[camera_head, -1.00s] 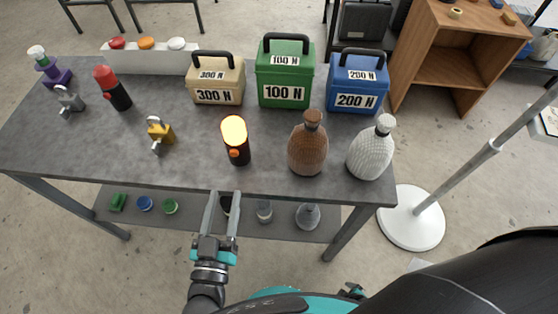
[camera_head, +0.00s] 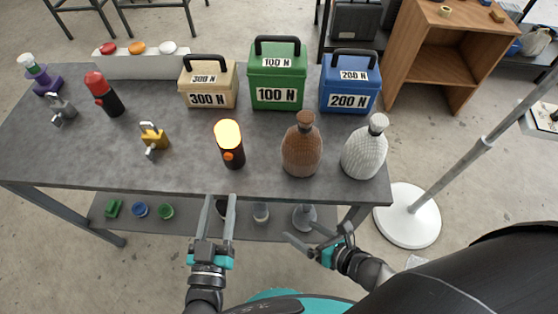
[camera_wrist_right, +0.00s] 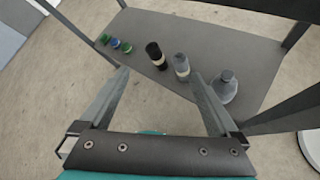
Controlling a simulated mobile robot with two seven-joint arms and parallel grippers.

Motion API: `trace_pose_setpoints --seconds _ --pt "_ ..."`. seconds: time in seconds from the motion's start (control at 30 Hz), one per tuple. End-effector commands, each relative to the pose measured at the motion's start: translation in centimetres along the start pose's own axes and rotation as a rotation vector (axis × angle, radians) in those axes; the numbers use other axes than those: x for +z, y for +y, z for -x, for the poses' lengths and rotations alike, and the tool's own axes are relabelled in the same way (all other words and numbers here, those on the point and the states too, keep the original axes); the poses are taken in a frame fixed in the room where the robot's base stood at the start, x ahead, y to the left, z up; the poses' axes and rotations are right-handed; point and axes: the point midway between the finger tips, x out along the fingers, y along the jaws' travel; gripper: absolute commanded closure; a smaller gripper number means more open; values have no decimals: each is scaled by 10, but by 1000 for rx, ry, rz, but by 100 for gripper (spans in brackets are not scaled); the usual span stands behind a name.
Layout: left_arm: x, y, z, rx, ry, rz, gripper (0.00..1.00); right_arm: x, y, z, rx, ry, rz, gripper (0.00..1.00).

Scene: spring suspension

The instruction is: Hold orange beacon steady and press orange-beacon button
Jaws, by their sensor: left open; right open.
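The orange beacon (camera_head: 228,134) stands upright on the grey table near its front edge, with a glowing top and a black lower body. Its small orange button (camera_head: 228,155) faces me on the black body. My left gripper (camera_head: 220,199) is open and empty, just in front of the table edge below the beacon, not touching it. My right gripper (camera_head: 310,240) is open and empty, low in front of the table to the right. In the right wrist view its open fingers (camera_wrist_right: 160,85) point toward the lower shelf and hold nothing.
Close right of the beacon stand a brown bottle (camera_head: 302,147) and a white bottle (camera_head: 365,150). A yellow padlock (camera_head: 153,137) and a red beacon (camera_head: 102,93) are to the left. Green, blue and beige weight boxes (camera_head: 207,83) stand behind. The lower shelf (camera_wrist_right: 225,55) holds several small items.

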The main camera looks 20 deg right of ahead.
Motion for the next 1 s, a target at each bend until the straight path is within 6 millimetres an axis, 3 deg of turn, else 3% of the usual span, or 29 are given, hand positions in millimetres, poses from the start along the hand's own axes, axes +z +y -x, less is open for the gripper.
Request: trace_pose_setpoints --seconds 0.2,0.4,0.47,0.5,0.6,0.8,1.0 --pt "0 0 0 0 0 0 50 29 44 8 158 -77 536 3" --pt "0 0 0 0 0 0 50 45 81 20 268 -172 955 3" --pt "0 0 0 0 0 0 50 54 93 24 294 -218 1068 3" --pt "0 0 0 0 0 0 50 68 102 26 300 -263 1109 3" --pt "0 0 0 0 0 0 50 113 111 26 267 -356 1003 3" --pt "0 0 0 0 0 0 50 179 111 32 229 -473 690 3" --pt "0 0 0 0 0 0 50 214 109 40 226 -538 520 3"
